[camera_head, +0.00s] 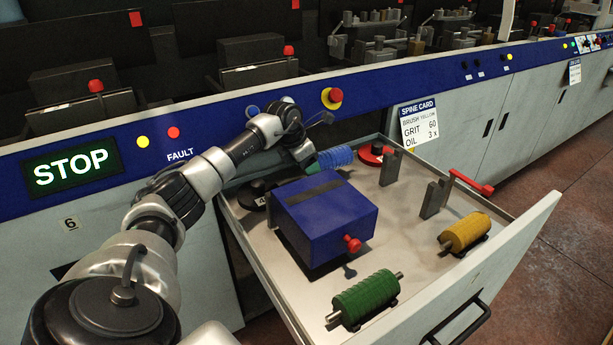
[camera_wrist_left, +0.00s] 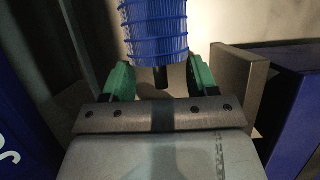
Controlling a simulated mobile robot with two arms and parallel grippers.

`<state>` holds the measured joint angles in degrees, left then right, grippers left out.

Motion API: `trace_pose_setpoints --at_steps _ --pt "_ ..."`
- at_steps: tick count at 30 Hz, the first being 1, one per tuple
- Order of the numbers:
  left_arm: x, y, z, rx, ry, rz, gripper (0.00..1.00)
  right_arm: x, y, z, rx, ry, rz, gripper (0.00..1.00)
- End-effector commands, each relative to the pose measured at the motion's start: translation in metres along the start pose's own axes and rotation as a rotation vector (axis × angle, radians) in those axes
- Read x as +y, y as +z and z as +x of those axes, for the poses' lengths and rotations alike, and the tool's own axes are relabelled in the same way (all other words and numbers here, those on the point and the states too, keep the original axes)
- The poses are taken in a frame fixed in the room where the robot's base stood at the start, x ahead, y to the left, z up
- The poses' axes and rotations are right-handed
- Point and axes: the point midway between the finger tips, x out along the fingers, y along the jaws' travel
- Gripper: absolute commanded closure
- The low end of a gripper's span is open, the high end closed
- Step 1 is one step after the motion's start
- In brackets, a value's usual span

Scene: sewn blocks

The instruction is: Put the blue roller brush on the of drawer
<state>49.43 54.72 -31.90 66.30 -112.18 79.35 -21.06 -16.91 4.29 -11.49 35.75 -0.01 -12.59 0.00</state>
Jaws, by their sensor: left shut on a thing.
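The blue roller brush (camera_head: 337,156) is a ribbed blue cylinder at the back of the open drawer (camera_head: 505,250). My left gripper (camera_head: 308,161) is shut on its end and reaches in from the left over the drawer's back left part. In the left wrist view, the brush (camera_wrist_left: 154,28) stands beyond the green fingers of my left gripper (camera_wrist_left: 160,72), with its dark shaft between them. I cannot tell whether the brush touches the drawer floor. My right gripper is not in view.
A blue box (camera_head: 325,220) with a red knob stands in the drawer. A green roller brush (camera_head: 365,298), a yellow roller brush (camera_head: 464,231), grey upright brackets (camera_head: 435,198) and a red round piece (camera_head: 374,154) are also inside. Bare floor shows between them.

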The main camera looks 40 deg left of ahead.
Motion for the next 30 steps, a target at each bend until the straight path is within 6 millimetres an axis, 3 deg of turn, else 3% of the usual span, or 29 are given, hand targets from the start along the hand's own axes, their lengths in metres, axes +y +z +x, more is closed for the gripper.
trace_pose_setpoints --at_steps 9,16,17,21,30 --pt "-0.001 -0.014 0.033 0.000 -0.002 -0.001 0.70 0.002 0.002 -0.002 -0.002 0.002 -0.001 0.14" --pt "0.000 -0.016 0.037 -0.001 0.000 0.000 0.70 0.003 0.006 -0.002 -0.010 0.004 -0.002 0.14" --pt "0.000 -0.017 0.038 0.001 0.000 0.000 0.38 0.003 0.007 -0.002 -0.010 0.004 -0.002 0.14" --pt "0.000 -0.016 0.037 0.001 0.000 0.000 0.17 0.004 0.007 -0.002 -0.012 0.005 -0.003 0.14" --pt "0.000 -0.016 0.036 0.000 0.001 0.000 0.16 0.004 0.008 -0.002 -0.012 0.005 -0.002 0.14"
